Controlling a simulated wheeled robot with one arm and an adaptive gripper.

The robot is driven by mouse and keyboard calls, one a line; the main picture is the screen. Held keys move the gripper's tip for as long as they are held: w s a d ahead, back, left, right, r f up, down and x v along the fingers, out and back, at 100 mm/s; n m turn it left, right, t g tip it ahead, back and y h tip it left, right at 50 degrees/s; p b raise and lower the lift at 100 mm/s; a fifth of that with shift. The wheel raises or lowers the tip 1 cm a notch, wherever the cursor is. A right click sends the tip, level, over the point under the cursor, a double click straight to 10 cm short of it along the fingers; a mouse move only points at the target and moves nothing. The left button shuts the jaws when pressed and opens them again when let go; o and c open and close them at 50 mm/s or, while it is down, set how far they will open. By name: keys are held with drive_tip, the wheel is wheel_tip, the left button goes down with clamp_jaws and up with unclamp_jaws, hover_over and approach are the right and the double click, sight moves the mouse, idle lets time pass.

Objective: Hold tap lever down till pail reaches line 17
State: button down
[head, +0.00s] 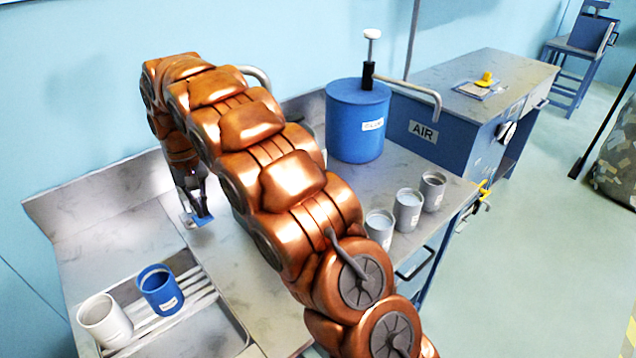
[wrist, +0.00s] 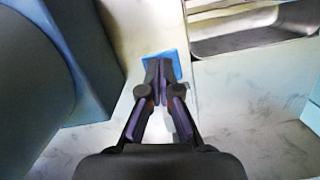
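My gripper (wrist: 158,72) looks shut, its two fingertips together at a small flat blue piece (wrist: 174,62). In the head view my gripper (head: 197,206) points down at this blue piece, low over the grey counter (head: 240,265). I cannot tell whether the blue piece is the tap lever, or whether the fingertips touch it. A blue pail (head: 160,290) with a white label stands in the sink tray (head: 213,330), beside a white pail (head: 104,320). Its level and any line 17 cannot be read. No running water is visible.
A blue canister (head: 356,125) with a plunger and curved spout stands on the counter behind my arm. Several grey cups (head: 408,212) line the right edge. A blue bench (head: 470,95) marked AIR stands beyond. Open floor (head: 530,260) lies to the right.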

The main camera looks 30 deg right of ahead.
sight(204, 218)
drive_tip(key=shift+f+b, duration=0.7)
drive_tip(key=shift+f, duration=1.15)
drive_tip(key=shift+r, duration=0.1)
wheel_tip(204, 218, up, 6)
drive_tip(key=shift+r+p, duration=0.15)
drive_tip(key=shift+p, duration=0.8)
drive_tip(key=shift+r, duration=0.6)
